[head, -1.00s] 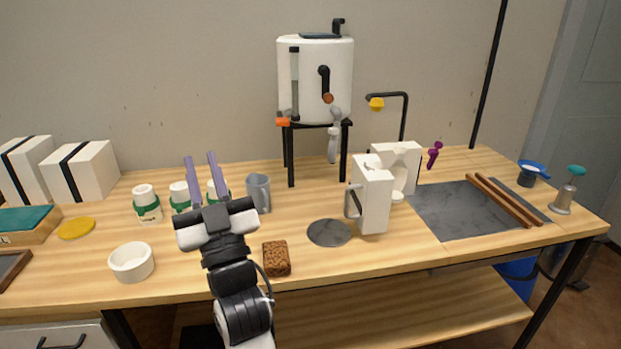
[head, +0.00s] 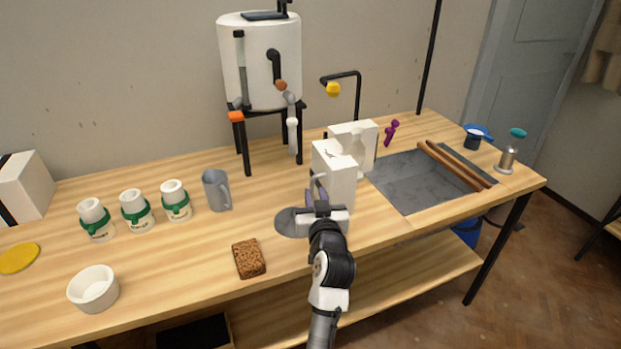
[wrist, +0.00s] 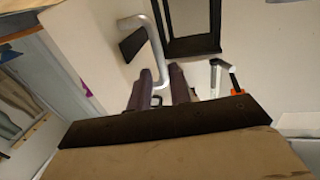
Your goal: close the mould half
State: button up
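The near mould half (head: 335,168) is a white block with a grey bar handle on its side. It stands apart from the other white mould half (head: 365,148), whose hollowed face shows. My gripper (head: 318,198) is at the near half's handle side, partly in front of the block. In the wrist view, the grey handle (wrist: 152,45) runs down toward the space between the two dark fingers (wrist: 160,90). A gap shows between the fingers, so they look open around the handle. Whether either finger touches it is hidden.
A grey disc (head: 290,221) lies beside the near half. A brown sponge (head: 249,258), grey jug (head: 216,190) and green-banded jars (head: 137,210) are to the left. A white tank (head: 262,60) on a stand is behind. A dark slab (head: 415,180) lies right.

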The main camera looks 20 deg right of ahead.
aim_at(313, 189)
jog(key=p+x, duration=0.1)
jog(key=x, duration=0.4)
jog(key=shift+w, duration=0.35)
jog(key=shift+c, duration=0.4)
grip_shut()
